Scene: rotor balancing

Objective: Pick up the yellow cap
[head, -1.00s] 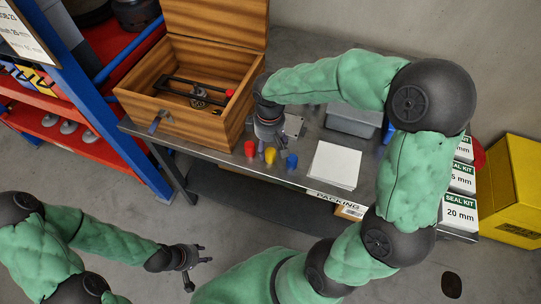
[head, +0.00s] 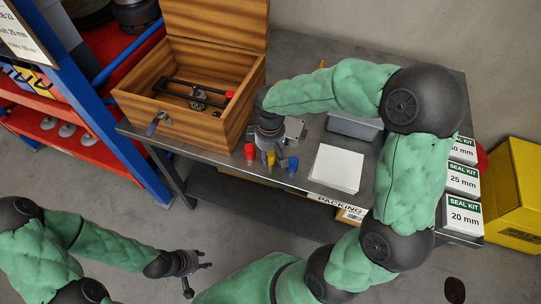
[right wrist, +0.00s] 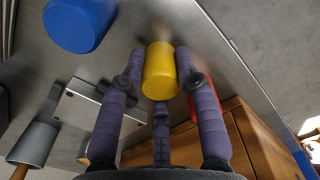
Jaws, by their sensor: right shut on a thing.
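The yellow cap (head: 271,159) stands on the metal table near its front edge, between a red cap (head: 249,153) and a blue cap (head: 292,165). My right gripper (head: 270,150) reaches down over it from behind. In the right wrist view the yellow cap (right wrist: 160,72) sits between the fingers of my right gripper (right wrist: 162,84), which are shut on it. The blue cap (right wrist: 78,24) shows at upper left there, and a sliver of the red cap (right wrist: 196,104) shows behind a finger. My left gripper (head: 194,274) hangs empty over the floor, its fingers apart.
An open wooden box (head: 187,120) holding a metal frame stands at the table's left. A white sheet (head: 335,168) lies right of the caps. A grey bin (head: 354,126) and a metal plate (head: 295,130) are behind. Seal kit boxes (head: 463,180) stand at the right.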

